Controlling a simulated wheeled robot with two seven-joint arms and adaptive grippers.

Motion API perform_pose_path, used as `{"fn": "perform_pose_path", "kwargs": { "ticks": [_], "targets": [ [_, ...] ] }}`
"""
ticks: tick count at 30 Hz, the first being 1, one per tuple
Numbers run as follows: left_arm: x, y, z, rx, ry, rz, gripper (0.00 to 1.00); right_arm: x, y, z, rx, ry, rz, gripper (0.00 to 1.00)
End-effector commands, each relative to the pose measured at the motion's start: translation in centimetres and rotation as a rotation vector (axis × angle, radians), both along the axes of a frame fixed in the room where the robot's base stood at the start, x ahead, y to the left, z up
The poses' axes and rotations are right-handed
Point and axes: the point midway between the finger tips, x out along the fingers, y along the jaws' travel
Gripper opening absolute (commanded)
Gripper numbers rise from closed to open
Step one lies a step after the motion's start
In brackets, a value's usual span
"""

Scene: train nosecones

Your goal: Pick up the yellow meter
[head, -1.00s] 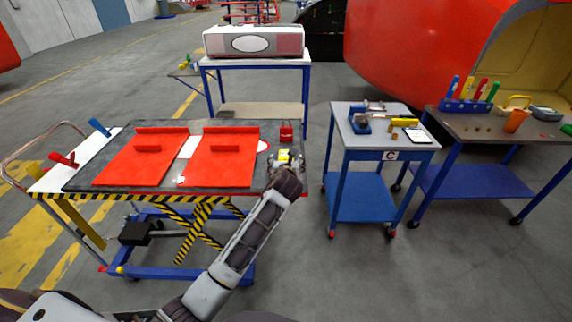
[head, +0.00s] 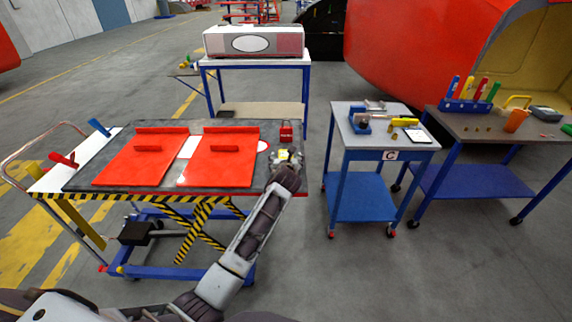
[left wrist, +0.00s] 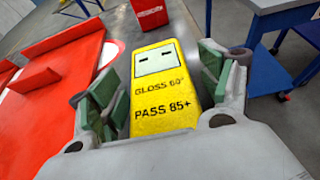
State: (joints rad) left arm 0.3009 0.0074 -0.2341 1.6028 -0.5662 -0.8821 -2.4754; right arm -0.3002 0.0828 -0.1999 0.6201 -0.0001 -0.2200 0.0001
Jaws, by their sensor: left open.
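The yellow meter (left wrist: 158,88) lies on the grey top of the lift table. In the left wrist view its face carries a pale display and the words "GLOSS 60°" and "PASS 85+". My left gripper (left wrist: 158,98) is open, with its green-padded fingers on either side of the meter. A gap shows on the left, and the right finger is close to the meter's side; I cannot tell if it touches. In the head view the left gripper (head: 286,160) is over the table's right end, and a little yellow of the meter (head: 283,154) shows. My right gripper is not in view.
Red panels with handles (head: 220,158) lie left of the meter on the lift table (head: 228,201). A small red block (head: 286,132) stands just behind the meter. A blue cart (head: 383,155) stands to the right, with a floor gap between.

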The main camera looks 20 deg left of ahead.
Motion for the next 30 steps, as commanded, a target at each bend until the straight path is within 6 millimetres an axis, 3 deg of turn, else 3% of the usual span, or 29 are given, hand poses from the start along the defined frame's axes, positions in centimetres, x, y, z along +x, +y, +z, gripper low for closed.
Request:
{"fn": "perform_pose_path", "kwargs": {
  "ticks": [11, 23, 30],
  "targets": [
    [-0.01, -0.01, 0.03, 0.0, 0.0, 0.0, 0.79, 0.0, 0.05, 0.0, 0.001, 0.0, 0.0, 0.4],
    [-0.01, 0.0, 0.02, 0.0, 0.0, 0.0, 0.28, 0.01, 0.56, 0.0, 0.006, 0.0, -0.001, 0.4],
    [0.03, -0.01, 0.19, 0.0, -0.003, -0.001, 0.26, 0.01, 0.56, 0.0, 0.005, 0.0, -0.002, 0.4]
  ]
}}
